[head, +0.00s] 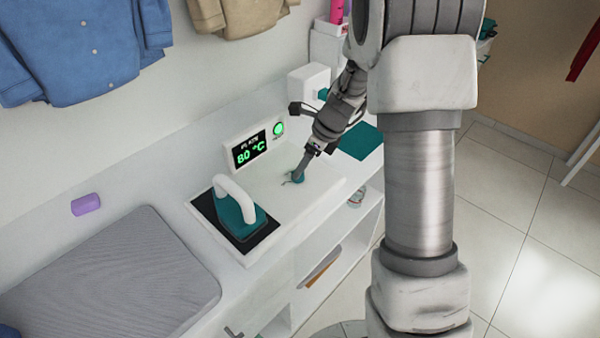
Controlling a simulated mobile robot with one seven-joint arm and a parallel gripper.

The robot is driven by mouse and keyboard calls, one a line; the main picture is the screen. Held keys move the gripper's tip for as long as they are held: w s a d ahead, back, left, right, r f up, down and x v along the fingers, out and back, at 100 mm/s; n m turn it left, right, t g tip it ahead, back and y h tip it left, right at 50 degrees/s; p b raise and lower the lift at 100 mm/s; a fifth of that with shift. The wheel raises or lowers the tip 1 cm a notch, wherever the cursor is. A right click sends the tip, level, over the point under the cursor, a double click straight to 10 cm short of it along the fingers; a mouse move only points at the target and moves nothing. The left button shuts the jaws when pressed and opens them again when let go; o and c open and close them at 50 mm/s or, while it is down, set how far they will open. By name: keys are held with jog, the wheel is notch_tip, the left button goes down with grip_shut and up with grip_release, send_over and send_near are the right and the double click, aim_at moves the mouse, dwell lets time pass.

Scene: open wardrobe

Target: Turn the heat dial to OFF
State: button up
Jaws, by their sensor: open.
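The heat dial (298,178) is a small teal knob on top of the white iron station, right of the iron. Its markings are too small to read, and my gripper partly covers it. My gripper (301,172) points down at the dial from above and reaches it. Its fingers look very close to or around the knob, but contact cannot be told. The station's display (250,150) reads 80 °C in green, and a round green light (279,129) glows beside it.
A teal iron (240,212) with a white handle stands on a black pad left of the dial. A grey ironing pad (110,285) and a purple block (86,204) lie further left. A white box (309,82) stands behind my arm. Clothes (85,50) hang above.

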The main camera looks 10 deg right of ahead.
jog(key=shift+x, duration=1.9)
grip_shut()
